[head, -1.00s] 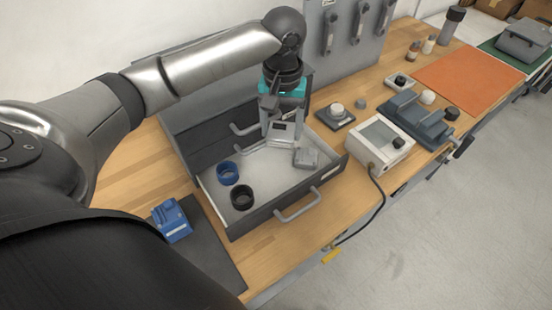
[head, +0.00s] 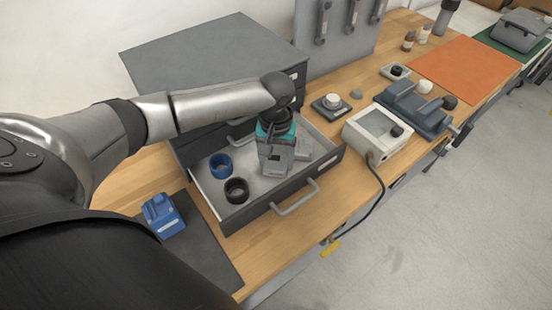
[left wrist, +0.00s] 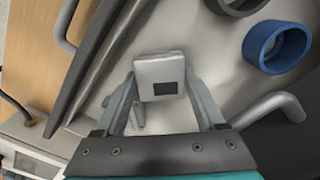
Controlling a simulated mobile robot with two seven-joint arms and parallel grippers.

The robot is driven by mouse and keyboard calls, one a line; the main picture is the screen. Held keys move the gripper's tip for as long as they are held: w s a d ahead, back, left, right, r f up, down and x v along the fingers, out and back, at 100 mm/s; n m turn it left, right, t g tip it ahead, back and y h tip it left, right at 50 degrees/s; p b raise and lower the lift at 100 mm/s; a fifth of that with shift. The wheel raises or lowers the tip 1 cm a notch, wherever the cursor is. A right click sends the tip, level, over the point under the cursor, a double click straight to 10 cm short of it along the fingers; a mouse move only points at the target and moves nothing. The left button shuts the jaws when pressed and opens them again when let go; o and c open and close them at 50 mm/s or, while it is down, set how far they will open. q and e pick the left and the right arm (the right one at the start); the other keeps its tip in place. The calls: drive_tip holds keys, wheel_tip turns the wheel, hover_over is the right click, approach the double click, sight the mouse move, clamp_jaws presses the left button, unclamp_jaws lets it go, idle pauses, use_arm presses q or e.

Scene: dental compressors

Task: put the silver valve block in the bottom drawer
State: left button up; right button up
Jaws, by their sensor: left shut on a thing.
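The silver valve block (left wrist: 160,68), a light grey block with a dark square on its face, is between the fingers of my left gripper (left wrist: 160,90) in the left wrist view. In the head view my left gripper (head: 274,168) points down inside the open bottom drawer (head: 262,208) and is shut on the block. Whether the block touches the drawer floor is unclear. The drawer also holds a blue ring (head: 220,165), a black ring (head: 236,190) and, right of the gripper, a grey part (head: 307,150), partly hidden. My right gripper is not in view.
The grey drawer cabinet (head: 210,55) stands behind the open drawer. A blue block (head: 163,215) lies on a dark mat (head: 205,250) to the left. A white instrument box (head: 378,137) with a cable stands to the right. The drawer's front handle (head: 295,198) sticks out.

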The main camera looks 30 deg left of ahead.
sight(276, 162)
use_arm(q)
drive_tip(key=o, duration=1.3)
wheel_tip(276, 162, up, 12)
drive_tip(key=p, duration=0.2)
drive_tip(key=shift+r, duration=0.15)
